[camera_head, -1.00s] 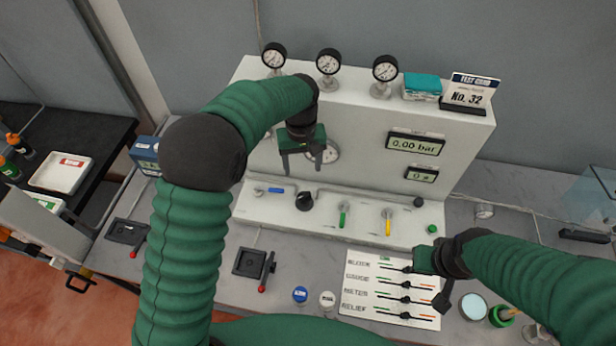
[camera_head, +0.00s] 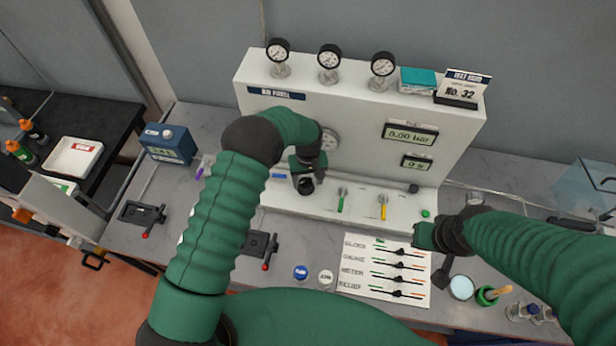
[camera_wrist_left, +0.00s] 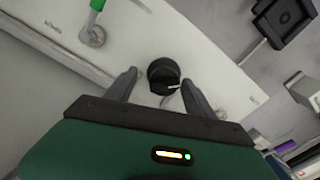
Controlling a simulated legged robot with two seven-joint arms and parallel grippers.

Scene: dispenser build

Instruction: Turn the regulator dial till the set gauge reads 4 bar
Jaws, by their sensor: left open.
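The regulator dial (camera_head: 305,186) is a round black knob with a white pointer line, on the sloped lower ledge of the white panel. It also shows in the left wrist view (camera_wrist_left: 163,75). My left gripper (camera_head: 308,172) is at the dial, its fingers (camera_wrist_left: 160,79) open on either side of it; contact is unclear. A round white gauge (camera_head: 331,139) on the panel face is partly behind my left arm; its reading is too small to tell. The digital display (camera_head: 410,135) reads 0.00 bar. My right gripper (camera_head: 425,237) is beside the printed card; its fingers do not show clearly.
Green (camera_head: 342,200) and yellow (camera_head: 383,207) handled valves stand right of the dial. Three small gauges (camera_head: 329,57) stand on top of the panel. A card with slider marks (camera_head: 385,268) and blue and white caps (camera_head: 301,272) lie in front.

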